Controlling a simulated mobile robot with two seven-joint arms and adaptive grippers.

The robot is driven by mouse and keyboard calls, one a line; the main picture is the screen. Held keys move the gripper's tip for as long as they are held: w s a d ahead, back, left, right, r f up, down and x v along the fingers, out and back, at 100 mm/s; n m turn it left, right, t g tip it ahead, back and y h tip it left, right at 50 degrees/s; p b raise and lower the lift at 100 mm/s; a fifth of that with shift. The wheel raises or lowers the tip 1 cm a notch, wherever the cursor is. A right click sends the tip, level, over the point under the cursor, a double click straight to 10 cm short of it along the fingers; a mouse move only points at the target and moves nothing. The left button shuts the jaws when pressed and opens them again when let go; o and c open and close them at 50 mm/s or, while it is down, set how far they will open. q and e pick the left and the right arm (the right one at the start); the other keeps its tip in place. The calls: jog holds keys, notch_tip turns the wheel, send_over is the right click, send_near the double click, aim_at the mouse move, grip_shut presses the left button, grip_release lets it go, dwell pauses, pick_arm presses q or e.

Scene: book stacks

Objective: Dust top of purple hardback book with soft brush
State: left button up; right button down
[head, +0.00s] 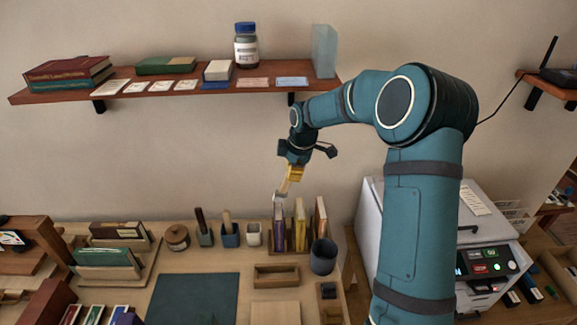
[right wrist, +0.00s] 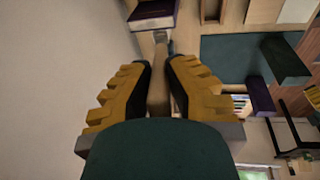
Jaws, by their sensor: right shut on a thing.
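My right gripper (head: 291,176) is shut on the wooden handle of the soft brush (head: 284,187). The brush points down and its pale head is just above the row of upright books, close to the top of the purple hardback book (head: 280,235). In the right wrist view, the yellow fingers (right wrist: 159,85) clamp the brush handle (right wrist: 159,98) from both sides. The brush head lies near the purple book (right wrist: 150,20), whose pale page edges show; I cannot tell whether they touch. My left gripper is not in view.
Two more upright books (head: 320,222) stand right of the purple one. A dark cup (head: 323,257) is in front of them, and small pots (head: 230,236) stand to the left. A dark green mat (head: 193,298) lies in front. A wall shelf (head: 200,83) runs above.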

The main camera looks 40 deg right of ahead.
jog(key=shift+s+f+b, duration=0.15)
jog(key=shift+f+b, duration=0.2)
jog(key=shift+f, duration=0.2)
jog(key=shift+s+b+x, duration=0.2)
jog(key=shift+b+x, duration=0.3)
jog(key=shift+x, duration=0.3)
jog(key=shift+s+b+x, duration=0.15)
jog(key=shift+b+x, duration=0.4)
jog(key=shift+x, duration=0.2)
jog(key=shift+s+b+x, duration=0.2)
jog(key=shift+b+x, duration=0.3)
jog(key=shift+x, duration=0.3)
jog(key=shift+f+b, duration=0.3)
jog(key=shift+f, duration=0.3)
jog(key=shift+w+d, duration=0.1)
jog(key=shift+w, duration=0.05)
